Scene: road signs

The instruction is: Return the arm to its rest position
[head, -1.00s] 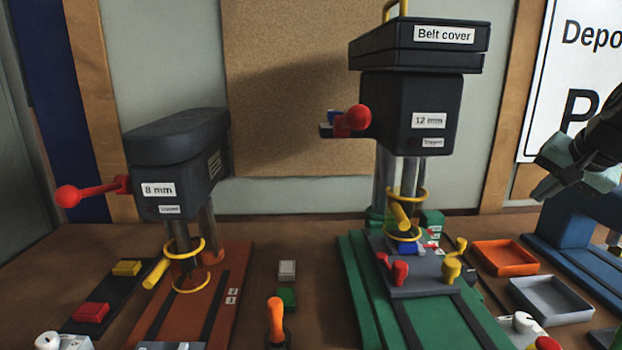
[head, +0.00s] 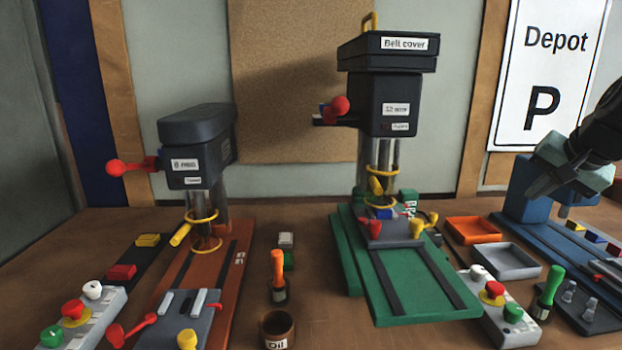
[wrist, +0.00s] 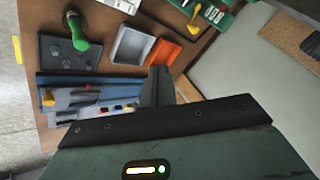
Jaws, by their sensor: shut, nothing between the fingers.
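My gripper (head: 541,181) is at the right side of the head view, raised above the bench in front of a blue machine (head: 526,190). Its fingers are shut with nothing held. In the wrist view my gripper's closed fingers (wrist: 160,78) point towards the bench, above the blue base (wrist: 95,85). The rest of my arm leaves the head view at the right edge.
Left stands the 8 mm drill press (head: 195,150), centre the 12 mm press (head: 385,105) with its belt cover. An orange tray (head: 473,231), grey tray (head: 506,262), control box (head: 497,305) and green-handled tool (head: 548,292) lie below my gripper. A Depot sign (head: 545,75) hangs behind.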

